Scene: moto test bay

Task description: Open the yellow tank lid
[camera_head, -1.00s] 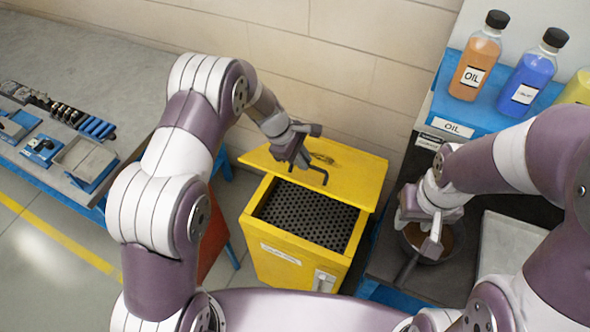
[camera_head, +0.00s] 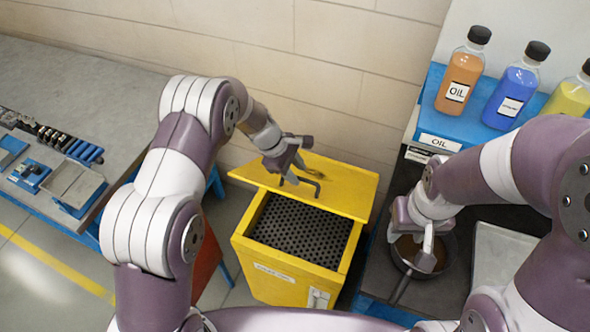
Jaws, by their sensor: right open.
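The yellow tank (camera_head: 262,284) stands on the floor between the benches, its top open on a dark perforated grid (camera_head: 300,230). The yellow lid (camera_head: 335,198) is off the front of the opening, behind it and toward the wall. A dark bent handle (camera_head: 302,184) shows on the lid. My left gripper (camera_head: 290,163) is right at this handle, above the lid; I cannot tell whether its fingers close on it. My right gripper (camera_head: 425,258) is open over a dark round pan (camera_head: 447,249) on the right bench, away from the tank.
Orange (camera_head: 458,80), blue (camera_head: 517,92) and yellow (camera_head: 570,97) bottles stand on a blue shelf (camera_head: 437,120) at the right. A grey workbench (camera_head: 85,90) with tools and trays is at the left. A tiled wall is close behind the lid.

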